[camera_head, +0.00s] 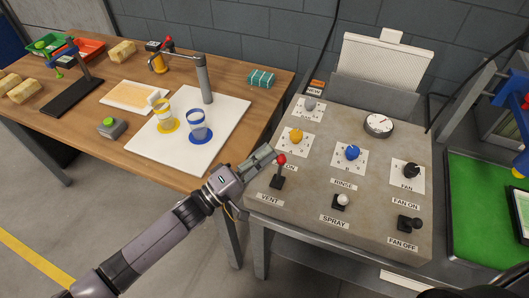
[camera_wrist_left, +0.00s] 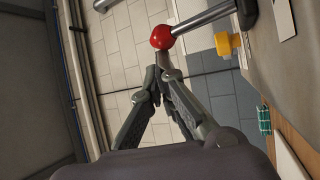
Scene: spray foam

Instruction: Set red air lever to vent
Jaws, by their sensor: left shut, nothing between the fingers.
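The red-knobbed air lever (camera_head: 280,160) stands on the grey control panel, its stem rising from a black base above the VENT label (camera_head: 269,198). My left gripper (camera_head: 268,153) is shut and empty, its tips close beside the red knob. In the left wrist view the red knob (camera_wrist_left: 161,37) sits just beyond the closed fingertips (camera_wrist_left: 157,75). I cannot tell whether they touch. My right gripper is not in view.
The panel (camera_head: 310,222) also carries yellow (camera_head: 295,136), blue (camera_head: 352,152) and black (camera_head: 411,171) knobs, a white-knobbed spray lever (camera_head: 342,200) and a gauge (camera_head: 378,124). A wooden table (camera_head: 150,172) with cups stands left. A green mat (camera_head: 485,210) lies right.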

